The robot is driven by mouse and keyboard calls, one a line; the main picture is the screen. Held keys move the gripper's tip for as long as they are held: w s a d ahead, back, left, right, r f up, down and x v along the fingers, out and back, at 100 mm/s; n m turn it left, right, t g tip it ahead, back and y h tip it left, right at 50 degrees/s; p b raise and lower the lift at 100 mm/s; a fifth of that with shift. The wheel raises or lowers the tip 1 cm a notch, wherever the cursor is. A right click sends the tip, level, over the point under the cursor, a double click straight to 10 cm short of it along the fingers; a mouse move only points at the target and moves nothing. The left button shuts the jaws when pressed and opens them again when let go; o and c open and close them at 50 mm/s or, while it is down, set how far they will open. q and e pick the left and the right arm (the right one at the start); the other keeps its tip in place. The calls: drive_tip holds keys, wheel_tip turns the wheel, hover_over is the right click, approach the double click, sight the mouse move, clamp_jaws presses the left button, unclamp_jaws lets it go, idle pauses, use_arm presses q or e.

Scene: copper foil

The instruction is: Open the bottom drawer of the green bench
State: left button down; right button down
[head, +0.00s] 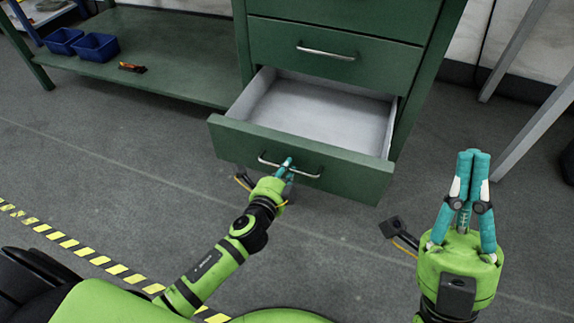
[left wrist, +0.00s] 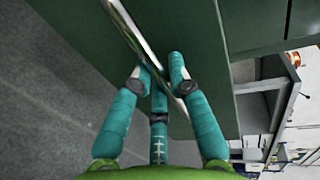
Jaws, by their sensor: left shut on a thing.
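The green bench (head: 418,85) has its bottom drawer (head: 335,173) pulled out toward me. The drawer's pale grey inside (head: 318,112) shows and looks empty. My left gripper (head: 287,166) is shut on the silver bar handle (head: 308,174) of this drawer, near the handle's middle. In the left wrist view, the teal fingers (left wrist: 163,75) close around the handle (left wrist: 130,30) against the green drawer front. My right gripper (head: 473,155) is raised to the right of the drawer, apart from the bench, its teal fingers together and holding nothing visible.
Above is a closed drawer with a handle (head: 326,51). On the bench's lower shelf (head: 160,60) at left are blue bins (head: 95,47) and an orange-black tool (head: 132,68). Grey legs (head: 535,125) stand at right. Floor before the drawer is clear, with yellow-black tape (head: 95,258).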

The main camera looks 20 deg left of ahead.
idle(0.3)
use_arm(q)
drive_tip(key=c, duration=1.2)
unclamp_jaws()
drive_tip(key=shift+o, duration=0.2)
drive_tip(key=shift+s, duration=0.1)
drive_tip(key=v, duration=1.2)
